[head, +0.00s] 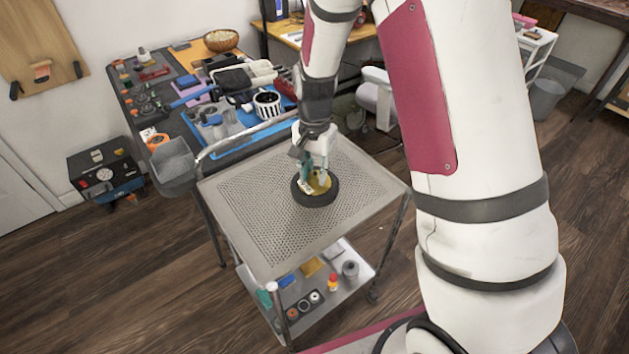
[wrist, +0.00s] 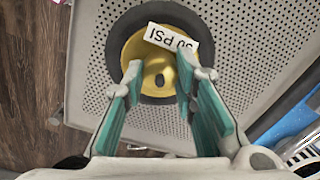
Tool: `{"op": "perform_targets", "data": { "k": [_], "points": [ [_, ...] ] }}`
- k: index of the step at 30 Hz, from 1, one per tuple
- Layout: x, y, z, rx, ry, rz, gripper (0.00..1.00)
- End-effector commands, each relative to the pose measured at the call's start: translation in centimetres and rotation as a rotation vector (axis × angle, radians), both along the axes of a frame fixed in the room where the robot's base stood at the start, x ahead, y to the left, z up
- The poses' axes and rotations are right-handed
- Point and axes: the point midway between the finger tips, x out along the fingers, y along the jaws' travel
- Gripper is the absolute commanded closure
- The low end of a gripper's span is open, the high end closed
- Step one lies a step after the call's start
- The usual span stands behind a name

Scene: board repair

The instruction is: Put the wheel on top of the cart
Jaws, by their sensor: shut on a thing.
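The wheel (head: 316,198) has a black tyre and a yellow hub. It is at the right part of the cart's perforated grey top shelf (head: 258,222), lying flat; I cannot tell whether it touches the shelf. In the wrist view the wheel (wrist: 122,32) shows a white label reading "50 PSI" on its yellow hub. My gripper (head: 316,178) points down onto the wheel from above. Its teal-padded fingers (wrist: 160,82) are shut on the wheel at the hub. The fingers hide part of the hub.
The cart's lower shelf (head: 345,297) holds small bottles, rolls and boxes. A cluttered workbench (head: 190,85) stands behind the cart. The rest of the cart's top is clear.

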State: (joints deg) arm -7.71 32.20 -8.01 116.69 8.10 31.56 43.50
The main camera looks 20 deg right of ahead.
Motion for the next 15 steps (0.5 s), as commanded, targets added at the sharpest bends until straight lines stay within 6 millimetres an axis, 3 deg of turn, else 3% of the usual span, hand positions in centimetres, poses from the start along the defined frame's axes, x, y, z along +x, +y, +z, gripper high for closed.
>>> {"op": "perform_targets", "data": {
  "k": [9, 15],
  "points": [
    [0.0, 0.0, -3.4, 0.0, 0.001, 0.0, 1.0],
    [0.0, 0.0, -3.4, 0.0, -0.001, 0.0, 1.0]
  ]
}}
